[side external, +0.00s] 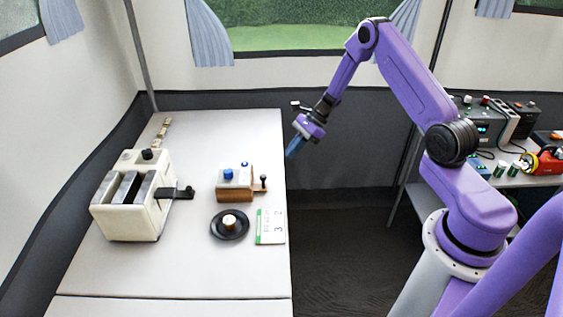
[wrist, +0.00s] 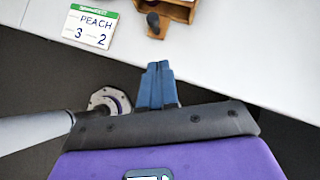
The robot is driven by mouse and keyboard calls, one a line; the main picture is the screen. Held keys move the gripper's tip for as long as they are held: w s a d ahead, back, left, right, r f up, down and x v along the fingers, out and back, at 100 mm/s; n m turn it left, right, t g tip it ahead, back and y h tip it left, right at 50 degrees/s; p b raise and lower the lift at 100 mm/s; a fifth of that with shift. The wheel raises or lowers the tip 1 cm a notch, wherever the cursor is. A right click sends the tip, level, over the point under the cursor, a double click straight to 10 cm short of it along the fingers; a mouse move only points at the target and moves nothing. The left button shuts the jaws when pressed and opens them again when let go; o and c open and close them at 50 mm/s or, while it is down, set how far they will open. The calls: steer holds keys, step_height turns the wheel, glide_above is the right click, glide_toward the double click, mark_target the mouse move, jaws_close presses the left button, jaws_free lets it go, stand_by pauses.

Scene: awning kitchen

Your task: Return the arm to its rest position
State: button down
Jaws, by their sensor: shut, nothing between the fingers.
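My purple arm stands at the right in the side external view, bent high at the elbow. My gripper (side external: 292,150) hangs in the air just past the right edge of the white table (side external: 180,270), above the floor and touching nothing. In the wrist view the blue fingers of my gripper (wrist: 156,72) are together, with nothing between them.
On the table are a cream toaster-like box (side external: 150,215) with a black lever, a small wooden box with blue knobs (side external: 236,180), a round black dish (side external: 230,235) and a "PEACH 3 2" card (side external: 270,238). Equipment fills a shelf (side external: 525,180) behind my arm.

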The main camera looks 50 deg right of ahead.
steer(key=w+v, duration=0.1)
steer(key=v, duration=0.3)
steer(key=s+a+r+n+g+h, duration=0.2)
steer(key=s+a+r+n+g, duration=0.1)
steer(key=s+a+r+n, duration=0.45)
steer(key=s+a+r+n+g+h, duration=0.2)
steer(key=s+a+r+n, duration=0.2)
steer(key=s+a+n, duration=0.6)
steer(key=s+r+n+t+h, duration=0.1)
steer(key=s+r+n, duration=0.1)
steer(key=s+n, duration=0.6)
steer(key=s+r+n+t+h, duration=0.1)
steer(key=s+r+n+h, duration=0.1)
steer(key=s+n, duration=0.6)
steer(key=shift+s+r+n+t+h, duration=0.35)
steer(key=shift+s+r, duration=0.45)
steer(key=shift+s, duration=0.75)
